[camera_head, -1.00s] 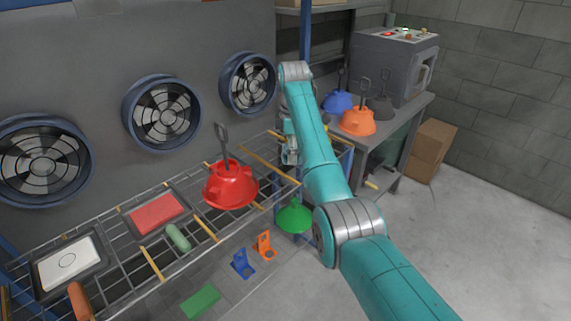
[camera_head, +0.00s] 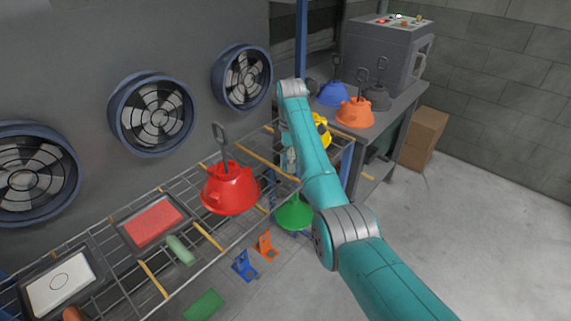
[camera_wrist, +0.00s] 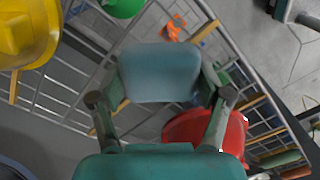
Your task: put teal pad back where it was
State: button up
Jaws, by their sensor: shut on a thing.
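My gripper (camera_wrist: 162,82) is shut on the teal pad (camera_wrist: 160,68), a blue-grey teal block with rounded corners held between the two fingers in the wrist view. The pad is above the wire rack, with bars showing around it. The red hood (camera_wrist: 205,130) is partly behind the right finger, and the yellow hood (camera_wrist: 25,32) is at the upper left. In the head view my arm (camera_head: 320,170) reaches over the right end of the rack; it hides the pad and most of the gripper.
The wire rack (camera_head: 110,258) holds the red hood (camera_head: 230,190), a tray with a red pad (camera_head: 152,222) and a tray with a white pad (camera_head: 60,282). A bench (camera_head: 398,112) with several hoods stands behind right.

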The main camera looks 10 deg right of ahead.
jog(key=shift+f, duration=1)
jog(key=o, duration=1.2)
